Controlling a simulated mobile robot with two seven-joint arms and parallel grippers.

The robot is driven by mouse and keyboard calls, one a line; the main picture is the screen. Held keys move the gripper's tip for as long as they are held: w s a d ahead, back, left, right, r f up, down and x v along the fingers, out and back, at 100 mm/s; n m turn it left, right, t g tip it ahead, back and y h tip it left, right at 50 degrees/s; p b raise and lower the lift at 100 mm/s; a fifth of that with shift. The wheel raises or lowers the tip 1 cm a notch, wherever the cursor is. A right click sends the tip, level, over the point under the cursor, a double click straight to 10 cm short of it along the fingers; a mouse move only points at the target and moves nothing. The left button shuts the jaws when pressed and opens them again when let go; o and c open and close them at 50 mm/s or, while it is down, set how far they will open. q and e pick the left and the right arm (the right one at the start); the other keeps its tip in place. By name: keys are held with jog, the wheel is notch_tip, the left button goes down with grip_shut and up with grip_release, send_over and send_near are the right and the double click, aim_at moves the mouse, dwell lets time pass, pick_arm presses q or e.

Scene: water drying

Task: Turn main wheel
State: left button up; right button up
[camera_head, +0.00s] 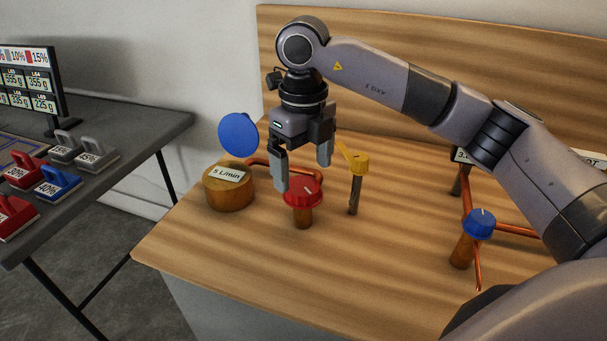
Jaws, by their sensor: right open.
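A red wheel (303,194) sits on top of a short copper-coloured post near the middle of the wooden bench. My right gripper (303,175) points down, open, with its fingers at the red wheel; one finger overlaps its left side in the picture and the other is behind and to the right. I cannot tell whether they touch it. A blue round wheel (238,134) stands upright behind the "5 L/min" block (228,188). A blue knob (479,222) is on a post at the right. The frame does not show which is the main wheel. My left gripper is not in view.
A yellow lever valve (355,163) stands close to the right of my gripper. Copper pipes (507,230) run at the right. A dark table (130,125) at the left holds red, blue and grey weights and a display (28,80). The bench front is clear.

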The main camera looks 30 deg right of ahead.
aim_at(303, 186)
notch_tip(303, 186, up, 4)
dwell(0.5)
